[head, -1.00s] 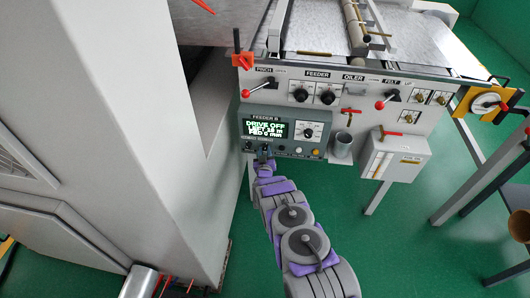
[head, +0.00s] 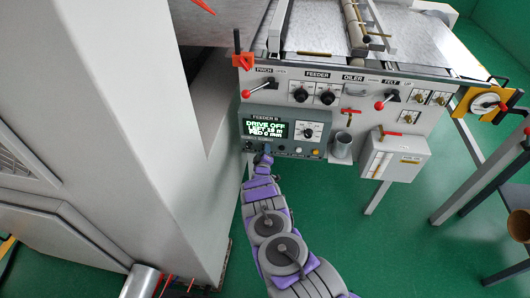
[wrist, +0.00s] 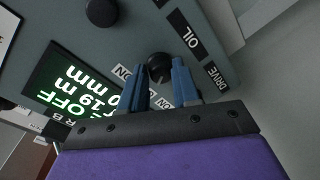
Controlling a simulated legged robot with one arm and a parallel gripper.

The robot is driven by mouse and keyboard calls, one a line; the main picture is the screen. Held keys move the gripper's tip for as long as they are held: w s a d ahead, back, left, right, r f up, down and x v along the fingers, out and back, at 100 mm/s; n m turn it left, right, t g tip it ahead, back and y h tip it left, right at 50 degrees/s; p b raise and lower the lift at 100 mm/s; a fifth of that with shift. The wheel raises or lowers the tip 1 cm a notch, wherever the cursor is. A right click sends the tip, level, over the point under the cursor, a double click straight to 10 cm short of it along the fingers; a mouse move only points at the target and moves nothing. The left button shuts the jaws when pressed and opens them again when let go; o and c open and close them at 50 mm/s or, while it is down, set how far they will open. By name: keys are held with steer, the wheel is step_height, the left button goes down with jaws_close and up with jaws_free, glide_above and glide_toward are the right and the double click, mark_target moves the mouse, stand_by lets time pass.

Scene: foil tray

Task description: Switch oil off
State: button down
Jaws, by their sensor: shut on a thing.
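My gripper (wrist: 158,80) has its two blue fingers closed around a round black switch knob (wrist: 159,67) in the wrist view. The knob sits beside the OIL label (wrist: 192,38). The DRIVE label (wrist: 214,75) is close by, and the right finger hides the area beside it. In the head view my gripper (head: 265,152) is at the lower edge of the FEEDER B panel (head: 312,116), under the lit display (head: 266,129). The display reads DRIVE OFF. The fingers and knob are too small there to tell the switch position.
Another black knob (wrist: 101,12) is on the panel. A yellow button (head: 315,152) sits right of my gripper. A grey cup (head: 342,147) and a white box (head: 396,157) hang further right. A large grey cabinet (head: 140,110) stands close on the left.

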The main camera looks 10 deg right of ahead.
steer(key=c, duration=1.9)
jaws_free()
steer(key=shift+a+f+n, duration=0.1)
steer(key=shift+a+n, duration=0.1)
steer(key=shift+n, duration=0.2)
jaws_close()
steer(key=o, duration=0.9)
jaws_free()
steer(key=shift+c, duration=0.2)
steer(key=shift+o, duration=1.1)
steer(key=p+v, duration=0.4)
steer(key=v, duration=1.3)
steer(key=shift+a, duration=0.2)
steer(key=shift+s, duration=0.1)
